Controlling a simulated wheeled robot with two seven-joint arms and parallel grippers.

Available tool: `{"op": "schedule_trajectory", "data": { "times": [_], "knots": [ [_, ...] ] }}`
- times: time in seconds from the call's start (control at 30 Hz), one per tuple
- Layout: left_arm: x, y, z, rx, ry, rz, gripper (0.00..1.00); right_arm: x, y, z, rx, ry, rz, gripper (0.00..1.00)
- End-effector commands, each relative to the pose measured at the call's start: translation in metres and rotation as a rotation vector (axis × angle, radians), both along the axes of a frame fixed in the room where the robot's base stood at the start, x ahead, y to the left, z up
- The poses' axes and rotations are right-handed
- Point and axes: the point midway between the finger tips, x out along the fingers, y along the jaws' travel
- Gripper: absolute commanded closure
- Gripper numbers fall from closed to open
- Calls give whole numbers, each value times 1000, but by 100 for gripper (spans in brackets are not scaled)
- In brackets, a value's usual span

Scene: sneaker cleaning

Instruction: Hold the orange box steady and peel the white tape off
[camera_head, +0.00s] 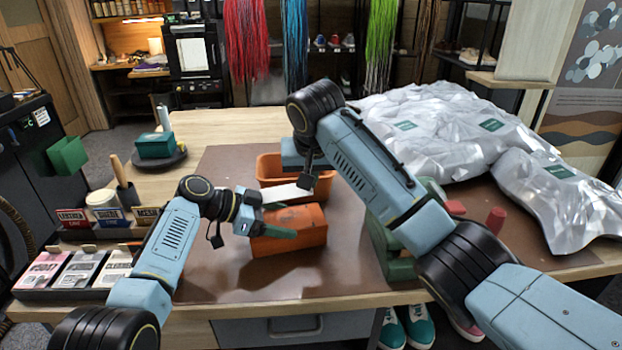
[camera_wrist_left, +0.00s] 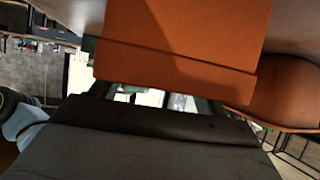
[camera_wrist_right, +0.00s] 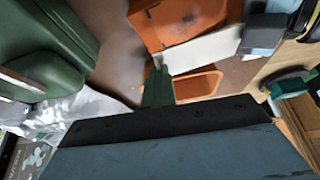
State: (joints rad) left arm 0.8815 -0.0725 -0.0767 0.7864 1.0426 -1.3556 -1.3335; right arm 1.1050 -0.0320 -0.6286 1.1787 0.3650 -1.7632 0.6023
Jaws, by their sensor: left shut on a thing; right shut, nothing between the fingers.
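The orange box (camera_head: 300,243) sits on the brown mat in front of my arms. It fills the top of the left wrist view (camera_wrist_left: 180,35) and shows at the top of the right wrist view (camera_wrist_right: 190,15). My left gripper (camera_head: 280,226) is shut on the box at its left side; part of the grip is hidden. The white tape (camera_head: 288,193) is a pale strip above the back of the box, also in the right wrist view (camera_wrist_right: 205,50). My right gripper (camera_head: 305,183) is shut and empty at the strip's right end; I cannot tell whether they touch.
An orange bin (camera_head: 268,168) stands behind the box. A green container (camera_head: 392,240) is to the right, partly behind my right arm. Silver bags (camera_head: 440,130) cover the table's back right. Small product boxes (camera_head: 80,268) and a brush holder (camera_head: 128,195) stand at left.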

Motion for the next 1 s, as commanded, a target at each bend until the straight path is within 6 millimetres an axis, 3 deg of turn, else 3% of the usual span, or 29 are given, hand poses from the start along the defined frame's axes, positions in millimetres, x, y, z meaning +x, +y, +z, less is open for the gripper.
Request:
{"op": "schedule_trajectory", "data": {
  "times": [0.27, 0.7, 0.97, 1.0],
  "knots": [
    [-1, -1, -1, 1, 1, -2, 56, 0, 2, 6, 4, -3, 3, 100],
    [-1, -1, -1, 1, 1, -2, 56, 0, 2, 39, 3, -3, 3, 100],
    [-1, -1, -1, 1, 1, -2, 56, 0, 1, 40, 1, -1, 2, 100],
    [-1, -1, -1, 1, 1, -2, 20, 0, 1, 40, 1, -1, 2, 100]
  ]
}}
